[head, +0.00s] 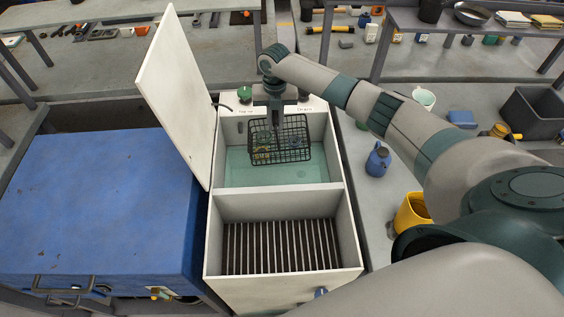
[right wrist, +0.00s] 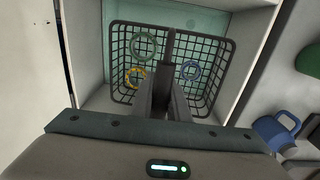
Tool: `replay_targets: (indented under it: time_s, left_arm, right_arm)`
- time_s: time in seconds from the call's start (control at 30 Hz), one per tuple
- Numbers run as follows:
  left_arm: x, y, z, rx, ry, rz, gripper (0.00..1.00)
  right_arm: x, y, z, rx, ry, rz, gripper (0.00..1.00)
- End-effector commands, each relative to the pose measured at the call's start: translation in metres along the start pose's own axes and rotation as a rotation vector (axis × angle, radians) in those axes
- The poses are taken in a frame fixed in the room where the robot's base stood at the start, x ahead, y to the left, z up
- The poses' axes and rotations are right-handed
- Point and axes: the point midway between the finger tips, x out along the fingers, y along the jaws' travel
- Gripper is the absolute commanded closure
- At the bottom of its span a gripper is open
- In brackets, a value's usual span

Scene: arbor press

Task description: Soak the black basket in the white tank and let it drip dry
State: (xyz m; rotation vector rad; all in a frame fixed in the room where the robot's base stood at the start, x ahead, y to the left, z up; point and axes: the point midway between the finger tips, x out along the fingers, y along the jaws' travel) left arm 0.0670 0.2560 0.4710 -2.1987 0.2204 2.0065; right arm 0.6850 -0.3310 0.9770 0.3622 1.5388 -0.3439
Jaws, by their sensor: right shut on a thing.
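The black basket (head: 290,153) is a wire mesh basket in the far compartment of the white tank (head: 280,204), over the pale green liquid (head: 240,172). Whether its bottom touches the liquid is hard to tell. My right gripper (head: 274,118) is shut on the basket's upright handle from above. In the right wrist view the gripper (right wrist: 168,95) covers part of the basket (right wrist: 215,52). A green ring (right wrist: 143,44), a yellow ring (right wrist: 134,77) and a blue ring (right wrist: 190,69) lie inside the basket. My left gripper is out of view.
The tank's near compartment has a dark slatted rack (head: 280,247) and is empty. The tank's white lid (head: 178,95) stands open at the left. A large blue box (head: 100,205) is left of the tank.

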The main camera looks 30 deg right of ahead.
Motion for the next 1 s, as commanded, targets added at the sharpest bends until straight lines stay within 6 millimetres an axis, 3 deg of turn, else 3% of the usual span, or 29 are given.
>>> replay_targets:
  time_s: [0.5,1.0]
  left_arm:
    - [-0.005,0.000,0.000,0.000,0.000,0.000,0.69]
    - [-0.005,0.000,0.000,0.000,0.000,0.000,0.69]
  right_arm:
    - [-0.040,0.001,0.001,0.000,-0.003,0.002,1.00]
    - [-0.045,0.001,0.001,0.000,-0.002,0.002,1.00]
